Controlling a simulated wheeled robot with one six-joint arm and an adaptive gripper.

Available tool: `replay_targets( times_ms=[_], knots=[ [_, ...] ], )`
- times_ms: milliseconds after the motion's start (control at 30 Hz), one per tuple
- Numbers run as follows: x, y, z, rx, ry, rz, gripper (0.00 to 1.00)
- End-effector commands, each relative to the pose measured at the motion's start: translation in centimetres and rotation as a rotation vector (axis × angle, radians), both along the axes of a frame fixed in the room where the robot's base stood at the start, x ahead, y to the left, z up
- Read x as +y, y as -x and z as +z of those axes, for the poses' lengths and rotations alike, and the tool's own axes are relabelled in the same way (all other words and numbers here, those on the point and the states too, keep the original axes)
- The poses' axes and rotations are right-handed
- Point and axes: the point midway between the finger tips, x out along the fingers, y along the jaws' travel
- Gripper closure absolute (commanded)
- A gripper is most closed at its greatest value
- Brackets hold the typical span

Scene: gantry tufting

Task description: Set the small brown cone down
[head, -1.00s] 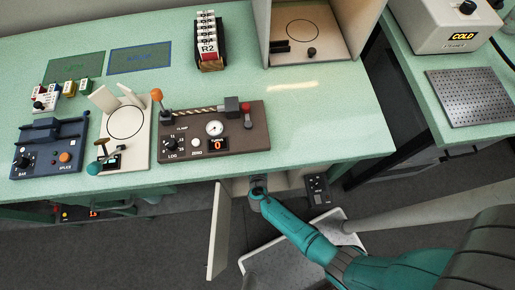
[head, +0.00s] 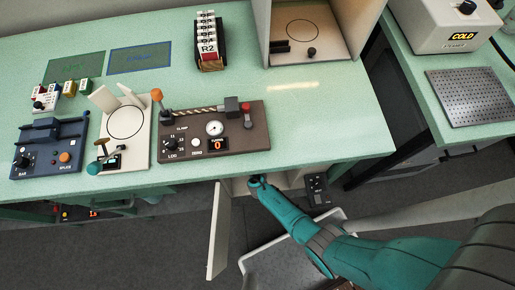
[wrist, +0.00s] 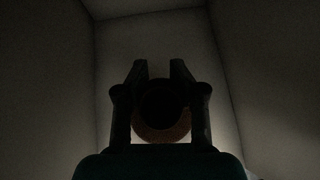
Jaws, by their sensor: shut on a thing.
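In the wrist view my gripper (wrist: 161,80) is shut on the small brown cone (wrist: 161,133), which shows as a dark round top with a brown rim between the fingers. The gripper and cone are inside a dim, pale-walled compartment. Whether the cone touches the floor of the compartment cannot be told. In the head view my arm reaches into the open cupboard (head: 238,187) under the green bench, and the bench top hides the gripper and the cone.
The cupboard door (head: 219,232) stands open on the left of my arm. A small black control box (head: 318,190) is on the right of the opening. The green bench top (head: 330,125) is just above. In the wrist view, pale walls (wrist: 50,75) stand close on both sides.

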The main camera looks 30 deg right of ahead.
Motion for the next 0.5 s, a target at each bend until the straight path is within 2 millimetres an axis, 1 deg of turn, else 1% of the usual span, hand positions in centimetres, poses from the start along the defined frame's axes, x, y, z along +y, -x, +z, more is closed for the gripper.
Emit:
replay_targets(
  times_ms=[200, 233, 333, 367, 500],
  knots=[
    [0.00, -0.03, -0.18, 0.000, 0.002, 0.001, 1.00],
    [-0.01, 0.02, -0.25, 0.001, 0.003, 0.001, 0.62],
    [-0.01, 0.05, -0.23, 0.001, 0.002, 0.000, 0.37],
    [-0.01, 0.05, -0.23, 0.001, 0.002, 0.000, 0.36],
    [-0.01, 0.04, -0.22, 0.001, 0.001, 0.000, 0.36]
  ],
)
